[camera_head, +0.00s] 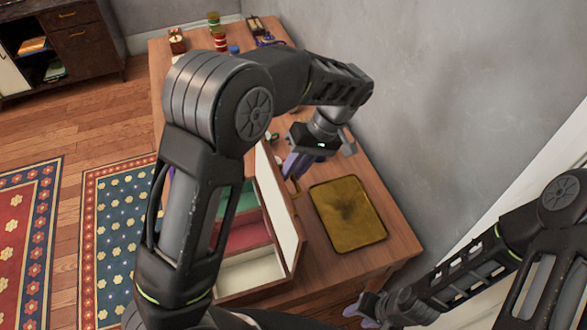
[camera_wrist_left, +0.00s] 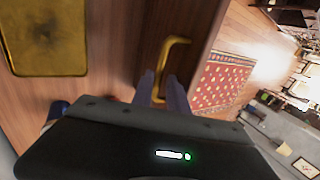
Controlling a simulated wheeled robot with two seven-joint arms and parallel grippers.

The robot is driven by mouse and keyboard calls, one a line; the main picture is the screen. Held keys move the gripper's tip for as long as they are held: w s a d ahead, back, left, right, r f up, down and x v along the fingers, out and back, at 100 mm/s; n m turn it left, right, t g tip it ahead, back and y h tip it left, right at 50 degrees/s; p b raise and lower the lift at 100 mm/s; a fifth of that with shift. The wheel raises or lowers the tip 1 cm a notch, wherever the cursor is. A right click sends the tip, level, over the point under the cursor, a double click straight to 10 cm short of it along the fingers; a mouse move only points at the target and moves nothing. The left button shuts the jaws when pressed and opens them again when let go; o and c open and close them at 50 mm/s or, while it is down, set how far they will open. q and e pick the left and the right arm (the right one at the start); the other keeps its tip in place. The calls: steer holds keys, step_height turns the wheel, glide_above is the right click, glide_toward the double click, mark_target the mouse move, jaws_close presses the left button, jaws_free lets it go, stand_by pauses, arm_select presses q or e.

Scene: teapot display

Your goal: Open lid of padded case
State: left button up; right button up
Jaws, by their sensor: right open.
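The wooden padded case (camera_head: 292,262) stands on the table, largely hidden behind my left arm. Its inside shows green, red and cream padding, and a pale panel (camera_head: 279,205) stands along its right side. A gold handle (camera_wrist_left: 178,52) shows on dark wood in the left wrist view. My left gripper (camera_head: 291,166) is at the panel's far end. In the left wrist view its two fingers (camera_wrist_left: 162,90) reach the handle, whose bar runs down between them; whether they grip it is unclear. My right gripper (camera_head: 369,308) is open and empty at the lower right, away from the case.
A gold tray (camera_head: 330,236) lies flat on the table (camera_head: 393,240) right of the case. Several jars (camera_head: 219,42) and small items stand at the table's far end. A grey wall (camera_head: 440,90) borders the table's right side. Patterned rugs (camera_head: 120,215) lie on the floor at left.

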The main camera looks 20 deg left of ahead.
arm_select(q)
steer(key=shift+o, duration=1.1)
steer(key=shift+d+r, duration=0.1)
